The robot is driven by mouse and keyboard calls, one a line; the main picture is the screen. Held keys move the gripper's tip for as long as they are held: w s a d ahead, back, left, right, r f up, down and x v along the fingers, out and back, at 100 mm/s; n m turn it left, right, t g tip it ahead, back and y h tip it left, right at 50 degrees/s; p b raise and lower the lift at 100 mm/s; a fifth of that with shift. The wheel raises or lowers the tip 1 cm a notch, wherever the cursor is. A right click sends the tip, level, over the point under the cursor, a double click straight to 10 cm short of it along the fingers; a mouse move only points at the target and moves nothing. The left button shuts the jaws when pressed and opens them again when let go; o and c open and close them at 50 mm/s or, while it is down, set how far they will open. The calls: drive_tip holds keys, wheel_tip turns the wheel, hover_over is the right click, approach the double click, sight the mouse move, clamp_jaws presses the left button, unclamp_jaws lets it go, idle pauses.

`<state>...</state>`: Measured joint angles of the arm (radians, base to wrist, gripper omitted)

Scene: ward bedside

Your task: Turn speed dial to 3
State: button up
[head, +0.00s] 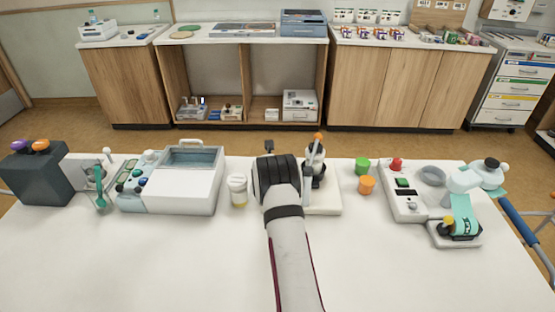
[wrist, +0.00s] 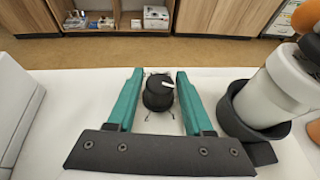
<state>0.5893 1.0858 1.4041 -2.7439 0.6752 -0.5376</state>
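The speed dial (wrist: 157,97) is a black round knob with a white pointer line on its top, toward the right. It stands on a white surface with thin dark marks around it; any numbers are too small to read. My gripper (wrist: 159,78) is open, its two teal fingers on either side of the dial with a visible gap to each. In the head view my gripper (head: 276,178) covers the dial. Beside it a white base plate (head: 327,203) carries a dark holder (wrist: 239,115) with a pale, orange-topped container (wrist: 283,82), close to my right finger.
A pale box (wrist: 15,110) is left of my gripper in the wrist view. In the head view, a capped cup (head: 238,190) and lidded machine (head: 185,185) stand left; green (head: 362,166) and orange (head: 366,185) caps and a control box (head: 404,198) stand right. The front tabletop is clear.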

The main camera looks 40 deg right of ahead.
clamp_jaws()
drive_tip(key=shift+w+r+m+g+h, duration=0.1)
drive_tip(key=shift+m+g+h, duration=0.35)
drive_tip(key=shift+m, duration=0.25)
drive_tip(key=shift+m+g+h, duration=0.45)
drive_tip(key=shift+m+g, duration=0.55)
drive_tip(key=shift+g, duration=0.05)
drive_tip(key=shift+o, duration=2)
unclamp_jaws()
drive_tip(key=v, duration=1.6)
drive_tip(key=shift+d, duration=0.1)
